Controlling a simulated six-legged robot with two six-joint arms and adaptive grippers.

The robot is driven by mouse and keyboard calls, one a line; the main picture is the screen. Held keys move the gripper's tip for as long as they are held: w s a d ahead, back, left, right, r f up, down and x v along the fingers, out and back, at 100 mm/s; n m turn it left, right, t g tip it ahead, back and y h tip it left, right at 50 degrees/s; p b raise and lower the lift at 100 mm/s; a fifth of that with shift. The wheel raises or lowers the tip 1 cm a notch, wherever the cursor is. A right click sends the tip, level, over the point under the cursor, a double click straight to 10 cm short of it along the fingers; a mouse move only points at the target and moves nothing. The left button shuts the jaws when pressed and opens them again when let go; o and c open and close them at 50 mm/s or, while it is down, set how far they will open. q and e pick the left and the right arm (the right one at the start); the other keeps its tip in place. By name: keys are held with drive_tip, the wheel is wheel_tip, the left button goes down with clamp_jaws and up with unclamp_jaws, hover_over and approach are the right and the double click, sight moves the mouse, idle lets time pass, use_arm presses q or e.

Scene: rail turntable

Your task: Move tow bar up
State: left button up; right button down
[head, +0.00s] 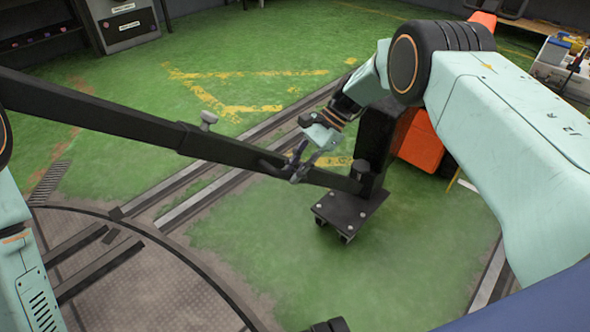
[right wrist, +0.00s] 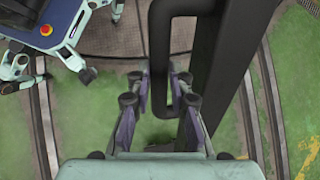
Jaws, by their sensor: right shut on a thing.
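The tow bar (head: 100,112) is a long black beam. It slopes down from the upper left to a black post on a small wheeled base (head: 347,212) in the head view. My right gripper (head: 297,168) is at the bar's lower part, shut on its handle. In the right wrist view the black handle (right wrist: 158,55) is a bent loop between the fingers of my right gripper (right wrist: 165,95). The tow bar (right wrist: 225,60) runs just right of it. The fingers partly hide the handle. My left gripper is not in view; only part of my left arm shows.
Rails (head: 205,190) cross the green floor under the bar. The round turntable plate (head: 150,285) is at lower left. An orange block (head: 418,140) stands behind the post. A grey cabinet (head: 125,22) is at the back left. Green floor lies open at the back.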

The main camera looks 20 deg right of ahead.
drive_tip(key=c, duration=1.2)
unclamp_jaws()
drive_tip(key=v, duration=1.2)
